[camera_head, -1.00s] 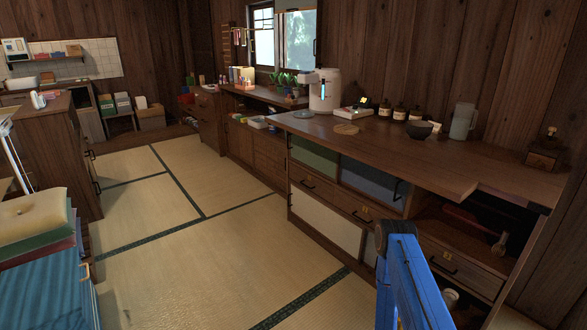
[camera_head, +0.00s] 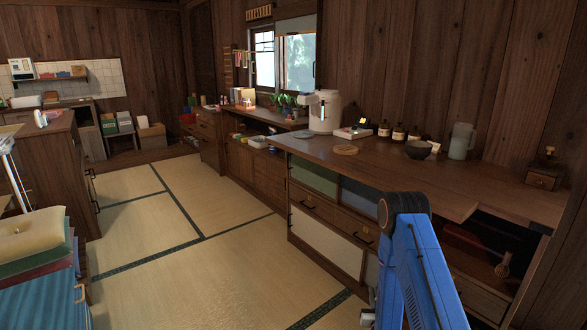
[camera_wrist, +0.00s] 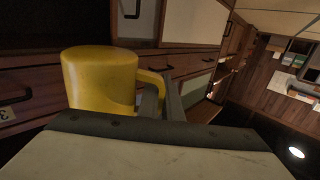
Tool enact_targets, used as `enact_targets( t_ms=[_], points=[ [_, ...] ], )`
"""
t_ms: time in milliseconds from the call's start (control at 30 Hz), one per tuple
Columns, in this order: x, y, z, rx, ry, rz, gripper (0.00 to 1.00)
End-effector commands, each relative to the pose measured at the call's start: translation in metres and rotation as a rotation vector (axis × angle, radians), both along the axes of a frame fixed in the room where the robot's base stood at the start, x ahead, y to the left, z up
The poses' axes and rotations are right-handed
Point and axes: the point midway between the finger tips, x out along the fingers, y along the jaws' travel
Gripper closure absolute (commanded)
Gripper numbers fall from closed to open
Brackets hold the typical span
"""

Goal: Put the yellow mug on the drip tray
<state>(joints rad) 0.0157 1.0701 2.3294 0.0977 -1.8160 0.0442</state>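The yellow mug (camera_wrist: 98,82) is large in the wrist view, left of the middle, with its handle (camera_wrist: 152,84) to the right. My gripper (camera_wrist: 161,100) has its dark fingers at the handle, one on each side, and looks shut on it. The mug does not show in the head view, where only my blue arm is clear at the lower right. A white dispenser (camera_head: 324,112) stands on the long wooden counter (camera_head: 400,170). I cannot make out a drip tray at its base with certainty.
A dark bowl (camera_head: 418,150), a pale jug (camera_head: 462,141) and several brown bottles stand farther right. A wooden grinder-like box (camera_head: 544,172) is near the right end. Tatami floor is clear at left.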

Motion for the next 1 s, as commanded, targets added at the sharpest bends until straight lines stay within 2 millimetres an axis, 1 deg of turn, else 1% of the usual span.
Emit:
enact_targets(
  t_ms=[33, 100, 200, 300, 467, 1000],
  points=[
    [0.002, 0.007, 0.013, -0.002, -0.004, 0.022, 1.0],
    [0.003, 0.015, 0.025, -0.007, -0.005, 0.049, 1.0],
    [0.004, 0.025, 0.039, -0.013, -0.006, 0.079, 1.0],
    [0.004, 0.031, 0.047, -0.017, -0.007, 0.098, 1.0],
    [0.003, 0.035, 0.052, -0.02, -0.007, 0.112, 1.0],
    [0.004, 0.035, 0.052, -0.02, -0.007, 0.111, 1.0]
  ],
)
